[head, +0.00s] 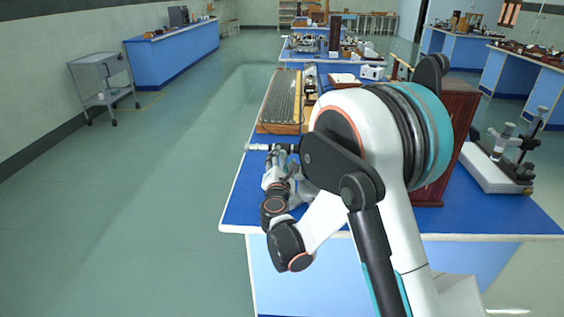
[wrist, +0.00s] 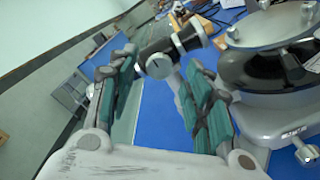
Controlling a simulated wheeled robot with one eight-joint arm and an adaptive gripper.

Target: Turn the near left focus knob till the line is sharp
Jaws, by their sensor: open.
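The spectrometer (wrist: 275,115) stands at the right of the wrist view, with a grey base and a dark round table. Its dark telescope tube (wrist: 187,40) reaches left from it. A round grey focus knob (wrist: 158,66) with a dark mark on its face sits on the tube. My gripper (wrist: 160,60) is open, its teal-padded fingers on either side of the knob, with visible gaps. Whether the knob is level in depth with the fingertips is hard to tell. In the head view my gripper (head: 275,168) is near the bench's left edge, and my arm hides most of the spectrometer.
The blue bench top (head: 240,207) is clear at its near left corner. A long ribbed box (head: 281,98) lies behind my gripper. A dark wooden cabinet (head: 447,140) and a microscope-like instrument (head: 505,160) stand at the right. The floor at left is open.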

